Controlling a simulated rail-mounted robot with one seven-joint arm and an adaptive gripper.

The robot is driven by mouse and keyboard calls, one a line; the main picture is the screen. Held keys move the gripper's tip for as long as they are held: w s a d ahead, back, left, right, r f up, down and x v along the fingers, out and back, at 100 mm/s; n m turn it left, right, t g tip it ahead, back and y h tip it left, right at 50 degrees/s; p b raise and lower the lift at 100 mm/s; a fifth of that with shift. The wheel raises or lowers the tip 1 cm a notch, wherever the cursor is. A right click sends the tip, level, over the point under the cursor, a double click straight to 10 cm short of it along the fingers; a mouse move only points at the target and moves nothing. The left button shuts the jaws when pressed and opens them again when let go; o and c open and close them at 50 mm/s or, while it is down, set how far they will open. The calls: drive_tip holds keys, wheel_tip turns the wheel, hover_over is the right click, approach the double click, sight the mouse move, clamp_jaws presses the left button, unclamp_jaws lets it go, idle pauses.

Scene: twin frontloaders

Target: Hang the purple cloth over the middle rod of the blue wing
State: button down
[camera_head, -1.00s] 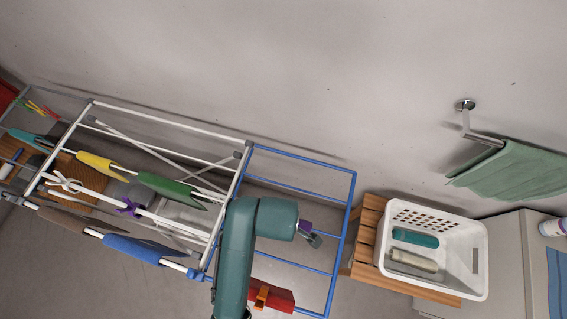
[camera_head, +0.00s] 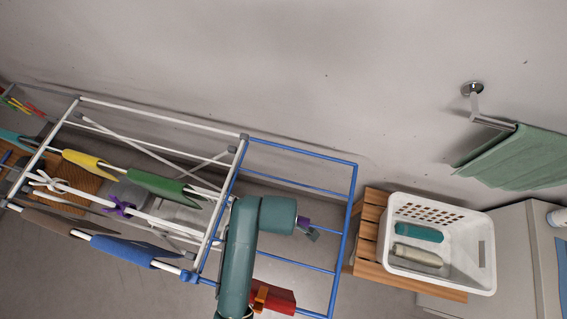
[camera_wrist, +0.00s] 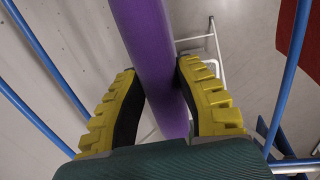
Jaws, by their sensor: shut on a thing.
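My gripper (camera_head: 310,230) is over the blue wing (camera_head: 346,230) in the head view. It is shut on the purple cloth (camera_wrist: 152,50), which runs as a long roll between the two yellow-backed fingers in the wrist view. I cannot tell whether the cloth touches any rod.
A red cloth (camera_head: 272,297) hangs on the wing's near part. The white rack (camera_head: 160,112) on the left carries yellow, green and blue cloths and a purple ribbon. A white basket (camera_head: 478,222) with rolled cloths stands right on a wooden stool (camera_head: 372,228).

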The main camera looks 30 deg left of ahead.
drive_tip(key=c, duration=0.7)
unclamp_jaws()
drive_tip(key=shift+c, duration=0.2)
drive_tip(key=shift+f, duration=0.1)
wheel_tip(320, 180, up, 12)
drive_tip(key=s, duration=0.1)
drive_tip(key=shift+s+d, duration=0.35)
